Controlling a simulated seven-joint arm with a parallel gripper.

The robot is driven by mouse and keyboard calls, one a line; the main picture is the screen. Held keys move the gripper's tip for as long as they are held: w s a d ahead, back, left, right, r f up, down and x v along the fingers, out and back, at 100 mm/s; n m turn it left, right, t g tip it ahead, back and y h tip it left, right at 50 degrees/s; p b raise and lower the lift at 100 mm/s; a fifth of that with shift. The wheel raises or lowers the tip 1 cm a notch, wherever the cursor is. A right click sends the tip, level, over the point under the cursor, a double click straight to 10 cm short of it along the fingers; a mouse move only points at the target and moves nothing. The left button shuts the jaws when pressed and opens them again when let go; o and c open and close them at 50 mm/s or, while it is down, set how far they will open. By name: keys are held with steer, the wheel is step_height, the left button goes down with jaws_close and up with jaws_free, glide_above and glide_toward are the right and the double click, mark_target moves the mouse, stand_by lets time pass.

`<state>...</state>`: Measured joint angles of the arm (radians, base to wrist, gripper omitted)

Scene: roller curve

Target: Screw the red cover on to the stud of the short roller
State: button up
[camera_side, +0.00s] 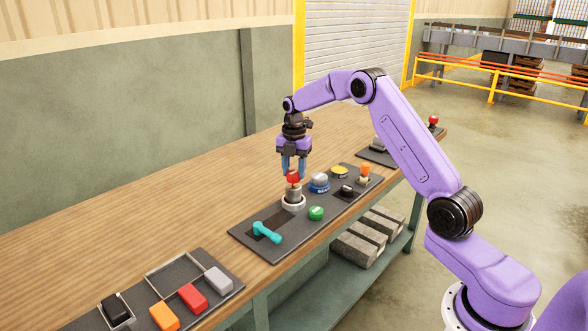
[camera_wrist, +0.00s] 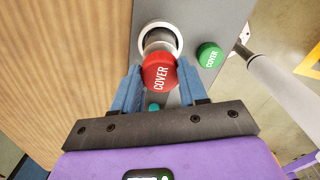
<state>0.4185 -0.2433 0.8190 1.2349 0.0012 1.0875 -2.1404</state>
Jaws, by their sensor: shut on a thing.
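The red cover (camera_side: 293,177), marked COVER, is between the blue fingers of my gripper (camera_side: 293,168), which is shut on it. The red cover also shows between the fingertips in the wrist view (camera_wrist: 158,72). Just below it, a short grey roller (camera_side: 294,194) stands upright in a white ring (camera_side: 293,204) on the dark panel. The wrist view shows the white ring (camera_wrist: 178,46) partly behind the cover. The stud is hidden, and I cannot tell whether the cover touches it.
A green cover (camera_side: 316,213) lies on the panel close to the ring. A teal lever (camera_side: 266,233) is nearer the front left. Wooden table behind the panel is clear.

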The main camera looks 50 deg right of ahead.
steer(key=shift+f, duration=0.7)
stand_by(1.3)
steer(key=m, duration=0.5)
steer(key=shift+w+m, duration=0.1)
steer(key=shift+m, duration=1.2)
steer(key=shift+r, duration=0.1)
steer(key=shift+m, duration=1.4)
steer(key=shift+w, duration=0.1)
